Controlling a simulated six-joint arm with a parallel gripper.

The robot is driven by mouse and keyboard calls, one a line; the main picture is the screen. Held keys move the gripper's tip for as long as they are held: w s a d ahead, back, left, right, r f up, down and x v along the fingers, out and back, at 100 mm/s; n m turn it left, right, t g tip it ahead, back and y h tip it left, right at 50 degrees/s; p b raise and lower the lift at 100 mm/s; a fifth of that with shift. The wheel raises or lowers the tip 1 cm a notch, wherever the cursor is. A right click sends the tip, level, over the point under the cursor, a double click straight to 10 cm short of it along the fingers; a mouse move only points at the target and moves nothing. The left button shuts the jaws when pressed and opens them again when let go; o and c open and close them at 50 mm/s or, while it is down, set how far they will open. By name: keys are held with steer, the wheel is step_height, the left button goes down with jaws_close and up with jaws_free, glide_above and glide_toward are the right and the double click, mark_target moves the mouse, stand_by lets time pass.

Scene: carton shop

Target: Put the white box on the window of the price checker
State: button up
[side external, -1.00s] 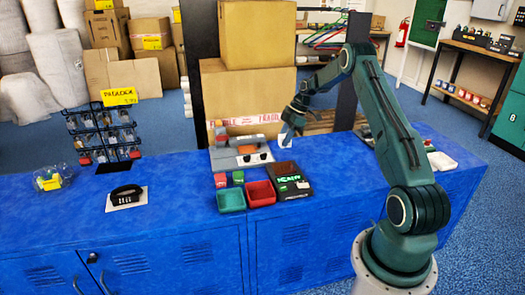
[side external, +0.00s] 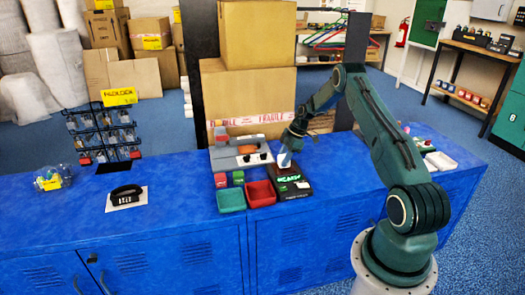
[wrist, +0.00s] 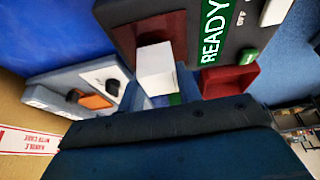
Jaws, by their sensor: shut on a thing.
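The white box (wrist: 155,68) is between the fingers of my gripper (wrist: 158,92) in the wrist view, and the gripper is shut on it. The price checker (side external: 293,189) is a dark device on the blue counter. Its green READY screen (wrist: 214,32) and dark red window (wrist: 145,28) show in the wrist view. The box overlaps part of the window there; I cannot tell whether it touches it. In the side view my gripper (side external: 285,158) points down at the back part of the price checker, and the box is mostly hidden.
A red tray (side external: 260,194) and a green tray (side external: 231,200) stand left of the price checker. A grey panel with black knobs (side external: 255,159) lies behind it, before stacked cartons (side external: 250,95). A white tray (side external: 440,161) is at the right.

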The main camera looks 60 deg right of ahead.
steer(key=shift+f, duration=0.45)
steer(key=shift+f, duration=0.1)
steer(key=o, duration=1)
steer(key=v, duration=1.2)
